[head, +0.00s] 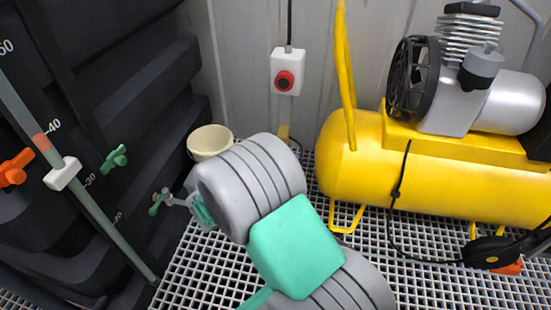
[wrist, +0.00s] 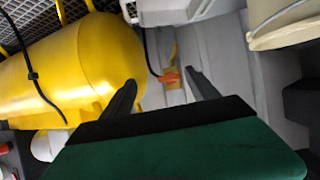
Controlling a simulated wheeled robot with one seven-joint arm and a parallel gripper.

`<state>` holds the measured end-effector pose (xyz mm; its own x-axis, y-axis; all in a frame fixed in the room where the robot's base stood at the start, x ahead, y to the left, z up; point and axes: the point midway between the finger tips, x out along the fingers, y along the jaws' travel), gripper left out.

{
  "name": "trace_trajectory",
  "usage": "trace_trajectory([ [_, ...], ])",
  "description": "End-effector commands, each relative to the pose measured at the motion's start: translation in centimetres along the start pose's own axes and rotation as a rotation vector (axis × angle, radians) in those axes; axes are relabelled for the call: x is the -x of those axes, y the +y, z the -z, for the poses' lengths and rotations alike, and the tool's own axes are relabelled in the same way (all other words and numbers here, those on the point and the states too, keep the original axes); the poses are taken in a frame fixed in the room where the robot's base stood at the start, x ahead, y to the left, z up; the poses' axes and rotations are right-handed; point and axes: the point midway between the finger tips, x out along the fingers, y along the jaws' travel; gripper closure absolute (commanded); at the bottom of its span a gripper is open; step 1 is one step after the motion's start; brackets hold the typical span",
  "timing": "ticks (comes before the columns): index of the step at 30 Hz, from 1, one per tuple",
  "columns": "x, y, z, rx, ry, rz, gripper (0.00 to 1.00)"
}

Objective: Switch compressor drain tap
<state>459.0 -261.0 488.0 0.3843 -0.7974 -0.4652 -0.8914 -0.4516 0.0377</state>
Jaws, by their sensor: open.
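The yellow compressor tank (head: 430,170) stands at right in the head view. Its rounded end (wrist: 100,60) fills the left of the wrist view. A small yellow fitting with an orange-red handle (wrist: 169,77) and a black hose lies beyond that end by the wall. It looks like a tap, but I cannot confirm it is the drain tap. In the head view a small yellow piece (head: 283,133) shows low on the wall. My gripper (wrist: 160,77) is open and empty, its two dark fingers either side of the handle's line of sight, apparently short of it.
Black tanks with orange (head: 14,168) and green (head: 115,158) handles stand at left. A cream bucket (head: 210,140) is beside my arm. A white box with a red button (head: 286,80) hangs on the wall. A black-and-orange object (head: 490,252) is by the tank, above the grating.

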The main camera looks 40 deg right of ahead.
Motion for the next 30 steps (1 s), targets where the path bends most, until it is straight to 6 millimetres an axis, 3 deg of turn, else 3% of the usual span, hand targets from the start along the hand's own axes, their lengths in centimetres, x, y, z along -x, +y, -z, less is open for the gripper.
trace_trajectory([
  [1, -2.0, 0.9, -0.9, -0.01, 0.124, -0.001, 0.31],
  [3, -2.9, 1.2, -0.6, -0.021, 0.289, 0.046, 0.31],
  [8, -2.4, 0.6, -1.0, 0.005, 0.465, 0.167, 0.31],
  [11, -2.6, 0.3, -0.7, 0.008, 0.488, 0.191, 0.31],
  [22, -8.1, -0.9, 2.2, 0.006, 0.487, 0.191, 0.31],
  [30, -8.8, -1.2, 2.8, 0.01, 0.486, 0.194, 0.31],
])
